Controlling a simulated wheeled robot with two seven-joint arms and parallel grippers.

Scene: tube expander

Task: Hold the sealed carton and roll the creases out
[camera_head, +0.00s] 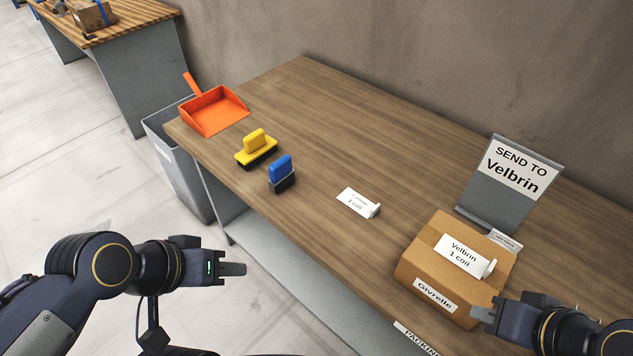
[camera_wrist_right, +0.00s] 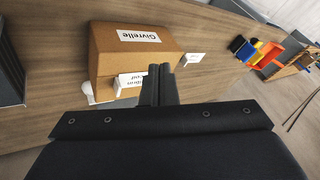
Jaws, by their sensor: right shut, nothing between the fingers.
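The brown carton (camera_head: 420,258) stands closed near the front right of the table; it also shows in the right wrist view (camera_wrist_right: 104,62). A white slip reading "Velbrin 1 coil" (camera_head: 461,255) lies on its top, curled at one end. A "Givrelle" label (camera_head: 435,295) is on its front side. My right gripper (camera_head: 478,314) is shut and empty by the carton's near right corner; its fingers also show in the wrist view (camera_wrist_right: 161,72). I cannot tell whether they touch the carton. My left gripper (camera_head: 240,269) hangs off the table's front edge; its finger gap is not visible.
A "SEND TO Velbrin" sign (camera_head: 514,168) stands behind the carton. Another slip (camera_head: 356,201), a blue-handled block (camera_head: 281,170), a yellow-handled one (camera_head: 255,145) and an orange dustpan (camera_head: 214,112) lie leftward. A grey bin (camera_head: 182,170) stands at the table's left end.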

